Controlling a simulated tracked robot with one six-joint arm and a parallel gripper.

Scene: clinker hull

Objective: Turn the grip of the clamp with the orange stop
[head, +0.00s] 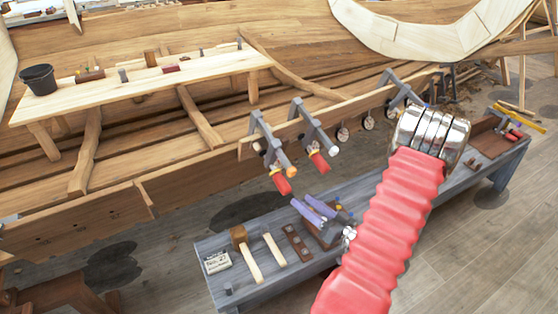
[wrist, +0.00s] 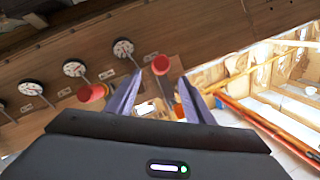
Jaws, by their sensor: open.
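The clamp with the orange stop (head: 262,138) is on the hull plank edge, left of a similar clamp with a grey stop (head: 334,149). Its orange stop (head: 292,172) is beside its red grip (head: 281,183), which hangs low. The other clamp also has a red grip (head: 319,161). My gripper (head: 304,204) is open, below and right of these grips in the head view. In the wrist view, one red grip (wrist: 161,65) appears between the purple fingertips, apparently beyond them and not held. It seems to be the orange-stop clamp's. Another red grip (wrist: 90,93) lies outside the left finger.
Several round dials (wrist: 123,48) line the plank beside the clamps. A third clamp (head: 402,88) is partly hidden by my arm. A grey bench (head: 225,283) below carries mallets (head: 248,258) and blocks. A plank (head: 200,75) with a black bucket (head: 39,80) is inside the hull.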

